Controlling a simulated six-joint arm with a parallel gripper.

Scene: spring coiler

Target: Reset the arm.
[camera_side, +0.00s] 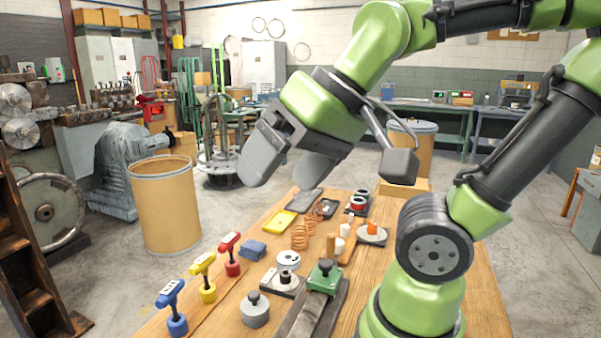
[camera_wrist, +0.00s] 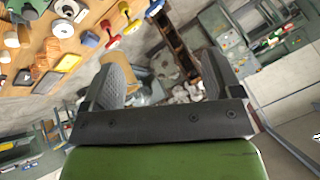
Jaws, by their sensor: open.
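My gripper (camera_side: 290,160) is open and empty in the side view, raised above the far left part of the wooden table (camera_side: 475,275). Its two dark fingers point down and to the left, apart from everything on the table. In the wrist view my gripper (camera_wrist: 165,82) shows its two fingers spread wide with nothing between them. My green arm reaches up from the table's right side and bends over at the top of the side view.
The table holds blue, yellow and red T-handled tools (camera_side: 205,277), copper springs (camera_side: 301,236), a yellow tray (camera_side: 280,224) and a green clamp block (camera_side: 325,276). A cardboard drum (camera_side: 165,205) and machinery stand at left. The air around my gripper is clear.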

